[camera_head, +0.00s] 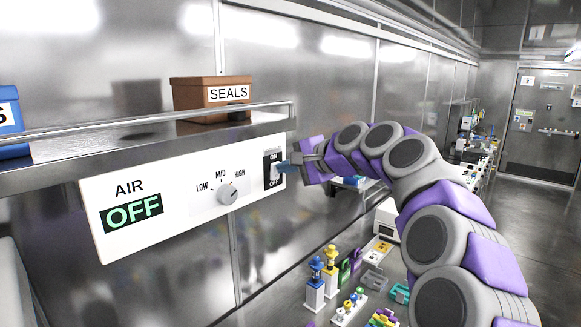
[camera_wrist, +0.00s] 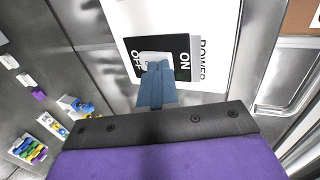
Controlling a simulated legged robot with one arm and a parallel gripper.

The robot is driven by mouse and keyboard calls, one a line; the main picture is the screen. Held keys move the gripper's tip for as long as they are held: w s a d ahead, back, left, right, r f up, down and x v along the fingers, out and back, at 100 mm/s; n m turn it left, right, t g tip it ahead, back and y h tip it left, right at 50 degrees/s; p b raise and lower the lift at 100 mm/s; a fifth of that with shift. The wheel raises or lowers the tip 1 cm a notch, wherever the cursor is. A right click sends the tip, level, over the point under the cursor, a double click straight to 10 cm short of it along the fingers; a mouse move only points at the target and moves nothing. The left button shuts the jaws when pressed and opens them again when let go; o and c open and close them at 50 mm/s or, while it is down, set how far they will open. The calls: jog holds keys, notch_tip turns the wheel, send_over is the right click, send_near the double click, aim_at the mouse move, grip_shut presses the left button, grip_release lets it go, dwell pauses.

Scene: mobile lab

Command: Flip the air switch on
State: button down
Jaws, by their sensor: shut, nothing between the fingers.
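The air control panel (camera_head: 165,205) is a white box on the metal wall, with a display (camera_head: 132,212) reading OFF under the word AIR. A black-backed power switch (camera_head: 273,169) with ON at the top and OFF at the bottom is at its right end. The switch also shows in the wrist view (camera_wrist: 183,45), with its pale rocker partly hidden behind my fingertips. My gripper (camera_head: 287,167) is shut and empty, its blue fingers at the switch. In the wrist view, the fingertips (camera_wrist: 157,68) overlap the rocker; I cannot tell whether they press it.
A dial (camera_head: 228,194) marked LOW, MID, HIGH sits left of the switch. A metal shelf (camera_head: 140,140) with a rail runs above the panel, bearing a brown SEALS box (camera_head: 212,97) and a blue box (camera_head: 10,122). Several small coloured items stand below right.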

jog(key=shift+w+r+p, duration=0.1)
jog(key=shift+r+p, duration=0.8)
jog(key=shift+p, duration=0.2)
jog(key=shift+a, duration=0.2)
jog(key=r+v, duration=0.2)
jog(key=v, duration=1.1)
jog(key=shift+w+a+r, duration=0.3)
jog(key=shift+w+a, duration=0.05)
